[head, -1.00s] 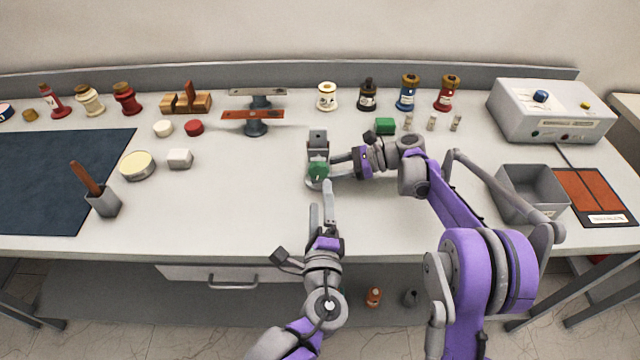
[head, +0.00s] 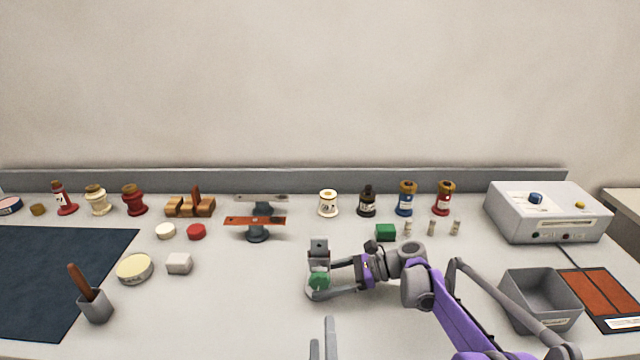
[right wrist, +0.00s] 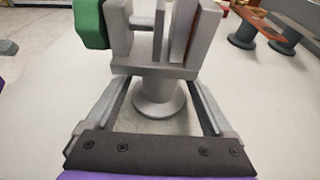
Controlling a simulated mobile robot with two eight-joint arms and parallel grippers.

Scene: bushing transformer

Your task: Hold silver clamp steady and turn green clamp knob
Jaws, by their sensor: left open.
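The silver clamp (head: 319,254) stands upright on the table in the middle of the head view, with the green knob (head: 318,281) on its near side. In the right wrist view the silver clamp (right wrist: 158,70) stands on a round pedestal, and the green knob (right wrist: 90,22) is at upper left. My right gripper (head: 325,280) reaches in from the right, its spread fingers on either side of the pedestal, with gaps visible beside it. My left gripper (head: 322,338) is open and empty at the bottom edge, nearer than the knob and apart from it. Its arm is out of view.
A grey bin (head: 540,300) and a white control box (head: 548,212) stand at the right. Bottles line the back of the table. A green block (head: 385,232) lies behind my right arm. A dark mat (head: 60,270) is at left.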

